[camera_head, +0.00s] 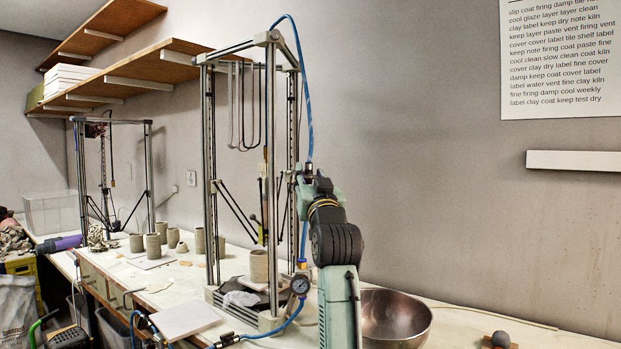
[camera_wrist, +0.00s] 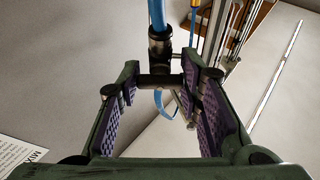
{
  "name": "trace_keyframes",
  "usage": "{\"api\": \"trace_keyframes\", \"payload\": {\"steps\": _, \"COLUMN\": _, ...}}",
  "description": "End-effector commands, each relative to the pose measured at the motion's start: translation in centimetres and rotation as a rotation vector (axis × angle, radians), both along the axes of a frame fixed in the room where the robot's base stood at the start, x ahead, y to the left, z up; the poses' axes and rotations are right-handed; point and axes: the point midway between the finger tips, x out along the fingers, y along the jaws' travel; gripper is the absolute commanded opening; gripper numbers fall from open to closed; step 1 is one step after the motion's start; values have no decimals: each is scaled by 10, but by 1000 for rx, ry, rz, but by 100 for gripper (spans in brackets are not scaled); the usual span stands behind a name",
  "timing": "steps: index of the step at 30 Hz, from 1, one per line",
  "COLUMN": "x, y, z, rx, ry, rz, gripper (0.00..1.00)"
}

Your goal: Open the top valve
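The top valve (camera_wrist: 160,48) is a dark fitting on an upright blue hose (camera_wrist: 157,12), just past my fingertips in the wrist view. A dark crossbar (camera_wrist: 158,81), apparently its handle, lies across the gap between my fingers; I cannot tell whether it touches them. My gripper (camera_wrist: 163,88) is open, with purple textured pads on either side of the bar. In the head view my gripper (camera_head: 318,186) is at the blue hose beside the tall frame, partly covering the valve (camera_head: 308,170).
The tall metal printer frame (camera_head: 209,130) stands just left of my arm. A metal bowl (camera_head: 405,322) is right of my arm, with clay pots (camera_head: 153,245) on the bench to the left.

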Motion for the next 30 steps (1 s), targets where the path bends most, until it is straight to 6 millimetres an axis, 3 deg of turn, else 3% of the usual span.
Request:
{"api": "trace_keyframes", "payload": {"steps": 12, "x": 0, "y": 0, "z": 0, "rx": 0, "ry": 0, "rz": 0, "gripper": 4}}
{"api": "trace_keyframes", "payload": {"steps": 24, "x": 0, "y": -1, "z": 0, "rx": -238, "ry": -55, "rz": 15, "gripper": 4}}
{"api": "trace_keyframes", "payload": {"steps": 30, "x": 0, "y": 0, "z": 1, "rx": -259, "ry": -60, "rz": 17, "gripper": 4}}
